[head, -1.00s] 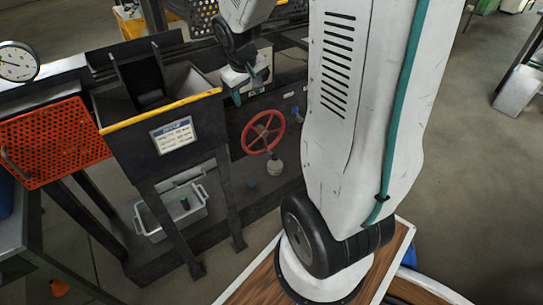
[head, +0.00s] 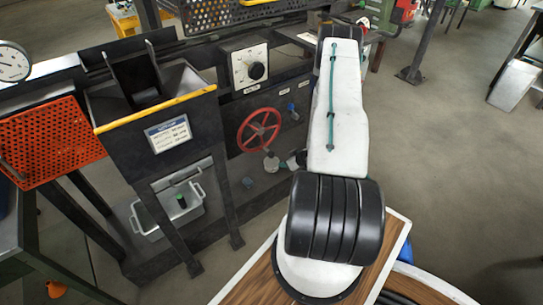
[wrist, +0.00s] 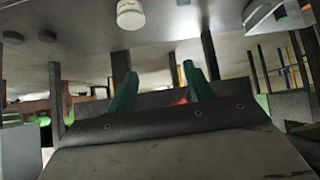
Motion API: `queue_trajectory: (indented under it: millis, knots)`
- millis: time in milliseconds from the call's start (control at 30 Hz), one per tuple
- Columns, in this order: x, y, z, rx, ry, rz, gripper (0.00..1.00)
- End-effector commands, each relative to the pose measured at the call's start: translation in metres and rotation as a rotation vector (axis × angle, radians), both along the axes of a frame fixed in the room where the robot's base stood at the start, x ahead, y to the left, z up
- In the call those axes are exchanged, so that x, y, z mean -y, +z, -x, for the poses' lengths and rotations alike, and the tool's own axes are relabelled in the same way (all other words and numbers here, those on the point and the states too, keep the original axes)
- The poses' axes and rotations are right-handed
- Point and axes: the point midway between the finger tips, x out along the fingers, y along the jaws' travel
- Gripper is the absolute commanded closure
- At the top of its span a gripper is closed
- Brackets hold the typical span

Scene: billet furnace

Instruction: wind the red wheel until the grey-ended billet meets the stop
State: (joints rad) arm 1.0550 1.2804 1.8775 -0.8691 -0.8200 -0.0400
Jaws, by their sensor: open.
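The red wheel (head: 259,132) is a spoked handwheel on the front of the dark machine, left of my arm in the head view. A pale round knob-like part (head: 271,163) sits just below it. My gripper (head: 297,160) is mostly hidden behind my own arm in the head view; only a bit of its dark and teal end shows, right of the wheel and slightly below it. In the wrist view its two teal fingers (wrist: 160,85) stand apart with nothing held between them. A small red patch shows by the right finger, unclear what. I cannot make out the grey-ended billet or the stop.
A dial box (head: 248,66) is above the wheel, and a small blue handle (head: 292,110) is to its right. A yellow-edged hopper (head: 160,100) stands left. A grey tub (head: 168,212) sits below. Open floor lies to the right.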

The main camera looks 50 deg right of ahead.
Motion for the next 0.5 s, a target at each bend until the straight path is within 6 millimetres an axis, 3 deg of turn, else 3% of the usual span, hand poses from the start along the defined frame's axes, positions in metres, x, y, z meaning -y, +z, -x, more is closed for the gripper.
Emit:
queue_trajectory:
  millis: [33, 200, 333, 500]
  knots:
    - [-0.005, -0.013, 0.001, 0.107, 0.013, -0.006, 0.47]
    - [-0.021, -0.002, -0.005, 0.467, 0.067, 0.003, 0.47]
    - [-0.031, 0.008, 0.001, 0.650, 0.083, -0.001, 0.47]
    - [-0.038, 0.016, 0.005, 0.758, 0.091, -0.005, 0.47]
